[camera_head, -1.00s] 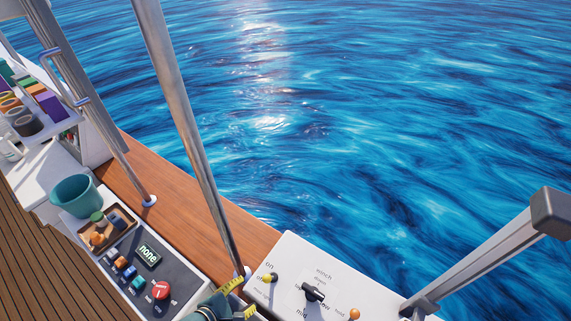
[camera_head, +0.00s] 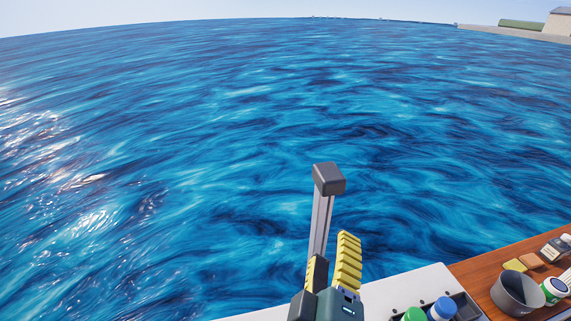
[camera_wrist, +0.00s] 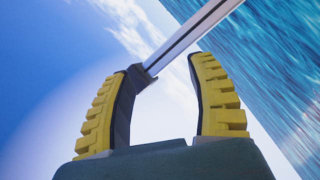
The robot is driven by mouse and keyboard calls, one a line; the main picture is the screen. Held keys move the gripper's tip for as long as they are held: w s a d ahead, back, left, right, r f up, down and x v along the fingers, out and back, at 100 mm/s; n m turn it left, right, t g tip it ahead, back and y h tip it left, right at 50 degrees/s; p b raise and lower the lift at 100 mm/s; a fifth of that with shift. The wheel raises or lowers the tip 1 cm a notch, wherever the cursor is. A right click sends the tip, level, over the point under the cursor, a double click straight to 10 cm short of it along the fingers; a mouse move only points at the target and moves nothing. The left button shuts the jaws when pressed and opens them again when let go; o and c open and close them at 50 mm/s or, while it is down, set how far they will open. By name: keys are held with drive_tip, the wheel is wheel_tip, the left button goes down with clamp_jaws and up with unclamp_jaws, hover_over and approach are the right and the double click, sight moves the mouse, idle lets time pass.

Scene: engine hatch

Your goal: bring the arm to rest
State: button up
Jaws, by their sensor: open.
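My gripper (camera_head: 331,250) points upward at the bottom middle of the head view, its two yellow ribbed fingers apart. In the wrist view my gripper (camera_wrist: 163,68) is open, with sky between its fingers and nothing held. A grey bar (camera_head: 320,225) with a dark end cap (camera_head: 328,180) shows behind the fingers in the head view. In the wrist view the bar (camera_wrist: 190,38) slants down from the top right, and its capped end overlaps the left finger. I cannot tell the distance between them. The rest of my arm is hidden below the frame.
A white surface (camera_head: 405,287) lies low at the right of my gripper, with a dark tray holding a green cap (camera_head: 414,314) and a blue cap (camera_head: 443,308). A wooden ledge (camera_head: 480,272) carries a grey cup (camera_head: 517,293) and small containers. Open water fills the middle.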

drive_tip(key=s+r+m+t+y+p, duration=0.1)
drive_tip(key=s+r+m+t+p, duration=0.3)
drive_tip(key=r+p, duration=0.75)
drive_tip(key=s+r+m+t+y+p, duration=0.1)
drive_tip(key=s+r+m+y+p, duration=0.4)
drive_tip(key=r, duration=1.3)
wheel_tip(320, 180, down, 30)
drive_tip(key=w+m+h+b, duration=0.1)
drive_tip(key=w+h+b, duration=0.1)
drive_tip(key=b, duration=2.9)
drive_tip(key=shift+f+h+b, duration=0.2)
drive_tip(key=shift+h+b, duration=0.2)
drive_tip(key=shift+h, duration=0.2)
drive_tip(key=shift+d, duration=0.1)
